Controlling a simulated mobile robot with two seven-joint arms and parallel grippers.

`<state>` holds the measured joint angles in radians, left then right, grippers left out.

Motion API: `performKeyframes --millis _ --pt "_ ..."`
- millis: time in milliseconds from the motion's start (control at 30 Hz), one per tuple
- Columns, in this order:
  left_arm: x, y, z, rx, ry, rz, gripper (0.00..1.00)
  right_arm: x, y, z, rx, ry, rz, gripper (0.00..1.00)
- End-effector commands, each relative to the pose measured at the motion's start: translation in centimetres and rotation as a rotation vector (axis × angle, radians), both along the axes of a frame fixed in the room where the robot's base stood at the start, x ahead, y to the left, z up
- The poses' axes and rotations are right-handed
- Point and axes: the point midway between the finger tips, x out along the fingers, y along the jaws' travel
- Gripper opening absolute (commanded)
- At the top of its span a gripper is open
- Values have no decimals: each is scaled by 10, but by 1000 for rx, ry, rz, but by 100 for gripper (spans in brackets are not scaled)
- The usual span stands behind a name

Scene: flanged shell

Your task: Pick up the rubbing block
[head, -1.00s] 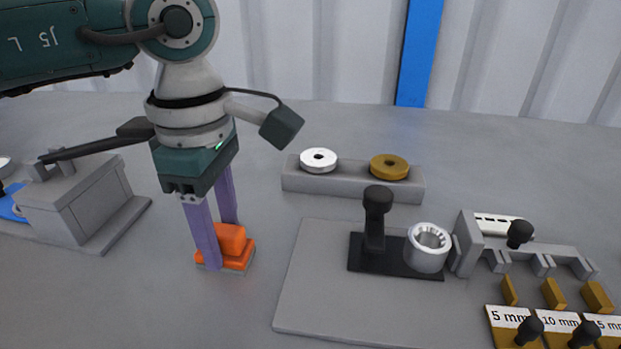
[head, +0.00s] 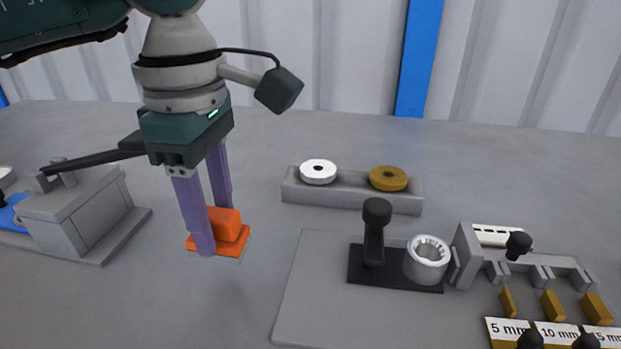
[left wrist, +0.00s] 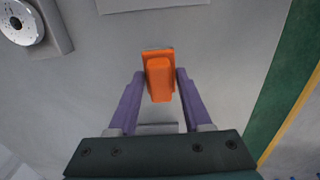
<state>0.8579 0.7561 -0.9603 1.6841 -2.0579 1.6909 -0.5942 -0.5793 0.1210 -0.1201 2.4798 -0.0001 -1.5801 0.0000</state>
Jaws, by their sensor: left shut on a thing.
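The rubbing block (head: 226,226) is orange with a raised grip on a flat base. My left gripper (head: 217,228) is shut on its raised grip, with one purple finger on each side. The block looks level and seems held just above the grey table. In the left wrist view the block (left wrist: 158,76) sits between the tips of the left gripper (left wrist: 157,82). My right gripper is in neither view.
A grey holder (head: 352,195) with a white ring (head: 318,172) and a brass ring (head: 388,178) stands to the right. A plate (head: 315,300) carries a black handle (head: 375,230) and a flanged shell (head: 427,259). A grey lidded box (head: 85,210) stands left.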

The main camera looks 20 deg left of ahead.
Motion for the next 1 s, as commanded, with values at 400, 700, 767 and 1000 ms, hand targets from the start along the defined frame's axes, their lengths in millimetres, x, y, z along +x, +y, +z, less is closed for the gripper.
performKeyframes --millis 400,700,767,1000 --pt "2 0 117 0 -8 -1 0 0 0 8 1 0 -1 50" --pt "0 0 157 1 -3 0 0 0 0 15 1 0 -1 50" --pt "0 0 159 0 -1 0 0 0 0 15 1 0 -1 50" --pt "0 0 159 0 0 0 0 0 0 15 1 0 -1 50"
